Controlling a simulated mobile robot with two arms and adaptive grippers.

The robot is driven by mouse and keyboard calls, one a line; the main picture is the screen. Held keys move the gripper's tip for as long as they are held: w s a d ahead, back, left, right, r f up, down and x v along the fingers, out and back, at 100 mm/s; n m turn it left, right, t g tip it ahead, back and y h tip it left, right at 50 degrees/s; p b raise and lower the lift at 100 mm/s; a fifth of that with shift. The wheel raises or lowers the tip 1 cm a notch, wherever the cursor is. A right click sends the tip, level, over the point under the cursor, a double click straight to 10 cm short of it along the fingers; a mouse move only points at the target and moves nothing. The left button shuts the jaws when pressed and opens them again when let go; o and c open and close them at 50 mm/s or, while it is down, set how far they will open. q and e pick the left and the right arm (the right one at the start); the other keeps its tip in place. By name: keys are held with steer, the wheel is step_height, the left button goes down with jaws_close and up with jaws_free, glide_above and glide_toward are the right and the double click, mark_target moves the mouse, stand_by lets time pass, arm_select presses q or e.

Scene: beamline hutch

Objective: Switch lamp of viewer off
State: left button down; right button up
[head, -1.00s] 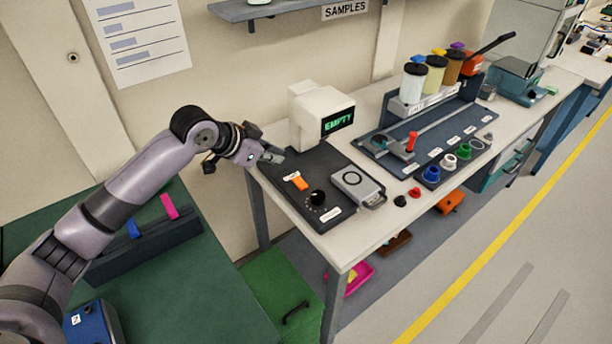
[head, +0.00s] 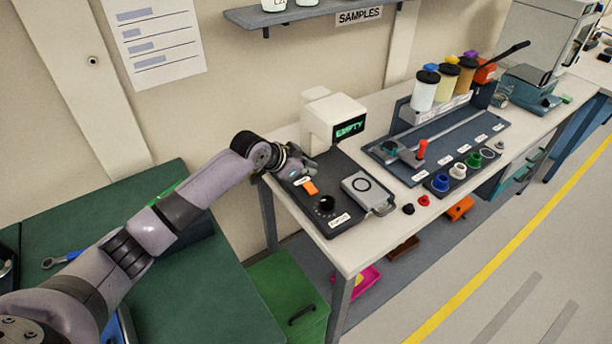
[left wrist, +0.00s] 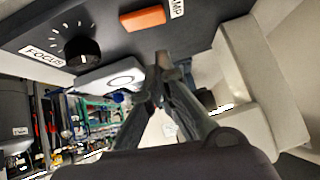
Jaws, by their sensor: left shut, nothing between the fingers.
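The viewer has a white head with a screen reading EMPTY (head: 349,127) and a dark base plate (head: 340,215). An orange lamp switch (head: 310,187) sits on the plate beside a LAMP label; the switch also shows in the left wrist view (left wrist: 143,19). A black focus knob (head: 326,203) is nearer the front, also in the left wrist view (left wrist: 82,52). My left gripper (head: 312,174) is shut and empty, just behind the orange switch, close over the plate. In the left wrist view its fingertips (left wrist: 163,62) are below the switch in the picture, apparently apart from it. My right gripper is not in view.
A grey box with a ring mark (head: 360,187) sits on the plate's right. A rail fixture with a red-handled slider (head: 421,150) and a tray of colored rings (head: 462,168) stand farther right. A green cabinet (head: 285,300) is below left.

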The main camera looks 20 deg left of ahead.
mark_target(306, 189)
arm_select(q)
steer(key=shift+a+f, duration=0.15)
steer(key=shift+f, duration=0.45)
steer(key=shift+a+f, duration=0.15)
steer(key=shift+f, duration=0.45)
steer(key=shift+a+f+p, duration=0.1)
steer(key=shift+f+p, duration=0.2)
steer(key=shift+f, duration=0.3)
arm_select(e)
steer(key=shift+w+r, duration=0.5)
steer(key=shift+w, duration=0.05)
arm_select(q)
steer(key=shift+w+a+f+b, duration=0.15)
steer(key=shift+f+b, duration=0.3)
steer(key=shift+b, duration=0.3)
steer(key=shift+g+h, duration=0.3)
steer(key=shift+g, duration=0.1)
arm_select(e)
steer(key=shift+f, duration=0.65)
